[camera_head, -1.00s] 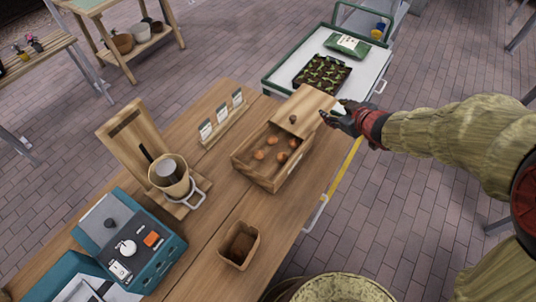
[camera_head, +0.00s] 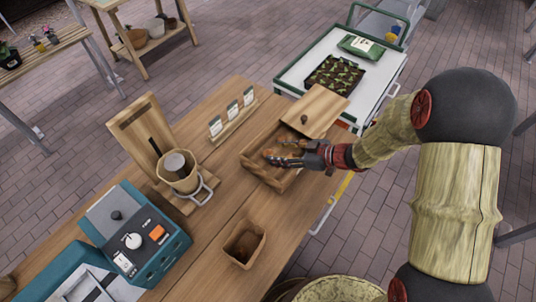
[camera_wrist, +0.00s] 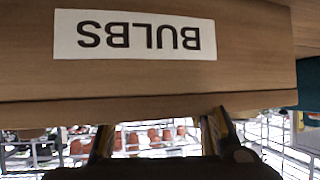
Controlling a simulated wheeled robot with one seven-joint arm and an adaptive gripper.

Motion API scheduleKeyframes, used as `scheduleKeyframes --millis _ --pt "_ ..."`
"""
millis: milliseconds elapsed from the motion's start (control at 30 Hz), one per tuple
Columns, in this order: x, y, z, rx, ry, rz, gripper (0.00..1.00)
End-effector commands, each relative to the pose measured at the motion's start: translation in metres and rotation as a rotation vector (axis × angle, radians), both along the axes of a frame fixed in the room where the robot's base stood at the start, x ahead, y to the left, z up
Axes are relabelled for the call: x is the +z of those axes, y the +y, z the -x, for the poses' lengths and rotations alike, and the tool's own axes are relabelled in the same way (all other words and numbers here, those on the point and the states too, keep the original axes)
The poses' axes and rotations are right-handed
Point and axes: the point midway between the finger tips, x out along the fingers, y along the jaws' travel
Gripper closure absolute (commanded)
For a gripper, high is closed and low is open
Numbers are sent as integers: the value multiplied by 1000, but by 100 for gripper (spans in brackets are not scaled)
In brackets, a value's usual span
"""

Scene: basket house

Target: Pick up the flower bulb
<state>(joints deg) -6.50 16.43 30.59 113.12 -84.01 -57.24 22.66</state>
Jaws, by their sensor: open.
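Orange-brown flower bulbs (camera_head: 268,153) lie in an open wooden box (camera_head: 266,177) on the bench, partly hidden by my gripper. My gripper (camera_head: 281,149) is open, with its fingers reaching over the box's right wall into the box opening. No bulb is seen held between the fingers. In the wrist view the box wall (camera_wrist: 250,45) fills the top, with an upside-down "BULBS" label (camera_wrist: 135,35). My two fingers (camera_wrist: 160,128) show at the bottom, their tips cut off by the wall's edge. No bulb can be made out clearly there.
A wooden lid (camera_head: 318,110) rests at the box's far end. Seed packets on a stand (camera_head: 232,116), a pot on a wooden stand (camera_head: 177,172), a teal device (camera_head: 135,235) and an empty square pot (camera_head: 244,244) stand on the bench. A trolley with a seedling tray (camera_head: 334,77) stands behind.

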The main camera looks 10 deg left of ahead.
Motion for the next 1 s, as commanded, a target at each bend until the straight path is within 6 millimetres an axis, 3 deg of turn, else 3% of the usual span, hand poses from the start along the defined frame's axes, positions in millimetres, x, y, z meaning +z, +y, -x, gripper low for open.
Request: scheduleKeyframes --millis 200,533,1000 --pt "-16 26 -3 2 0 0 55" --pt "-17 30 -5 -2 -1 0 56" --pt "-17 30 -4 -1 0 0 83"
